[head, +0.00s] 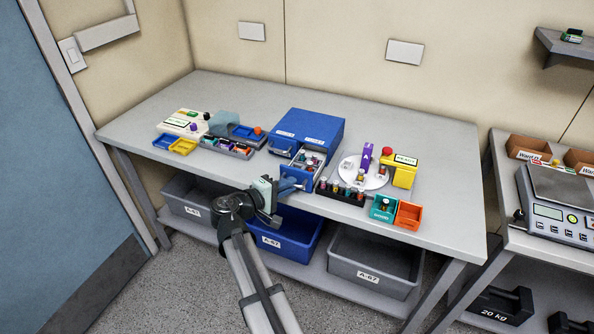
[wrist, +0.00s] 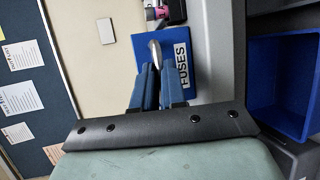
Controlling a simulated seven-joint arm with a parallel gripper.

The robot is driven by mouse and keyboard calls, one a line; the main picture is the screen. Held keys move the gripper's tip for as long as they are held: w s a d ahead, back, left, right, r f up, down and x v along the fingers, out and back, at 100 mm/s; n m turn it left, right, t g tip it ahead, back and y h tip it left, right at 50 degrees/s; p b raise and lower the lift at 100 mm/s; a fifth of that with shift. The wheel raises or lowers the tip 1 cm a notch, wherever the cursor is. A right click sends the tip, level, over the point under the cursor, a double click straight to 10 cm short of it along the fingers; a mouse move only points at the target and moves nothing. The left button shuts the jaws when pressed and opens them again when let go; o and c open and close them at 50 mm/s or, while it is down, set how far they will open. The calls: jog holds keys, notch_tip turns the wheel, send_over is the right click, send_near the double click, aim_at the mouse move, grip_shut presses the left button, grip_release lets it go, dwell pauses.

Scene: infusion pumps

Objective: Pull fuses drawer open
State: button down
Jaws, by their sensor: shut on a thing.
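The blue cabinet (head: 318,124) stands in the middle of the bench, with two drawers side by side. Its right-hand drawer (head: 297,180) stands out from the cabinet, and several small items show inside it. In the wrist view the drawer front (wrist: 205,62) is blue with a white label reading FUSES. A pale metal handle (wrist: 154,50) is on that front. My gripper (wrist: 157,88) has its blue fingers closed around the handle. In the head view my gripper (head: 288,186) is at the drawer's front, partly covering it. The left-hand drawer (head: 280,146) looks shut.
A black rack (head: 340,194) with several small items sits just right of the open drawer. A white round plate (head: 350,180), teal bin (head: 383,208) and orange bin (head: 409,215) lie further right. A grey tray (head: 228,150) is to the left. A blue tub (head: 290,240) is below the bench.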

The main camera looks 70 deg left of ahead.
jog(key=shift+s+d, duration=0.75)
jog(key=shift+s, duration=0.05)
jog(key=c, duration=1.2)
grip_release()
jog(key=v, duration=1.4)
jog(key=shift+f, duration=0.1)
jog(key=shift+a, duration=0.1)
